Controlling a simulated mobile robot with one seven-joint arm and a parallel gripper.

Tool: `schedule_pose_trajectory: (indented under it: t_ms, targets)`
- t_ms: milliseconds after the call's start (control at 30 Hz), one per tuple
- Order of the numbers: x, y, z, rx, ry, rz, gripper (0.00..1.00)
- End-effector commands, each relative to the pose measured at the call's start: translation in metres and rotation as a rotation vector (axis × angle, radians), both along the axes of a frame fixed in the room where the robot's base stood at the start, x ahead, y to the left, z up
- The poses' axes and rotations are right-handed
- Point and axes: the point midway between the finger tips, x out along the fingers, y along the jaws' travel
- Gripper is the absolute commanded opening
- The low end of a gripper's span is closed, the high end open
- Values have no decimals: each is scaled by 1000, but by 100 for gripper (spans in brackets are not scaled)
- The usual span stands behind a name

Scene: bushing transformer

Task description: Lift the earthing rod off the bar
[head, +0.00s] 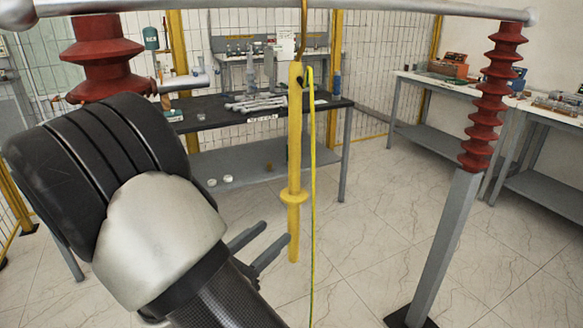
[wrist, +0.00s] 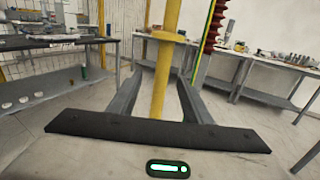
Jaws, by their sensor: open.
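The yellow earthing rod (head: 294,140) hangs upright in the head view by a hook from the pale bar (head: 270,5) at the top. It has a round collar (head: 294,197) low on it and a yellow-green cable (head: 312,180) beside it. My gripper (head: 275,235) is open, its fingertips close to the rod's handle below the collar. In the wrist view the handle (wrist: 159,85) appears between the two open fingers, with the collar above. The handle's lower end is hidden there by my gripper's dark front edge. I cannot tell whether the fingertips reach past the handle.
Red ribbed insulators support the bar, one at the left (head: 103,55) and one on a grey post (head: 440,250) at the right. A dark workbench (head: 205,122) with tools stands behind the rod. Benches (head: 430,80) line the right wall. The tiled floor around the rod is clear.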

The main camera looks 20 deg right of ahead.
Motion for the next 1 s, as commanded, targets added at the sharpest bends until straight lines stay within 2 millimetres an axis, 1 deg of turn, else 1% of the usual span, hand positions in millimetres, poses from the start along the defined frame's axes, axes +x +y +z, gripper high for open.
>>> schedule_pose_trajectory:
  t_ms: [33, 100, 200, 300, 567, 800, 900, 1000]
  targets:
    - [5, -12, -1, 1, -1, -6, 45]
    - [12, -26, -1, 1, -1, -6, 45]
    - [22, -43, -1, 2, -1, -6, 45]
    - [30, -57, -1, 2, -1, -4, 45]
    - [38, -73, -2, 3, -1, -4, 45]
    - [51, -106, -4, 2, -2, -4, 45]
    - [55, -113, -4, 4, 0, -2, 45]
    - [56, -115, -3, 3, -1, -1, 45]
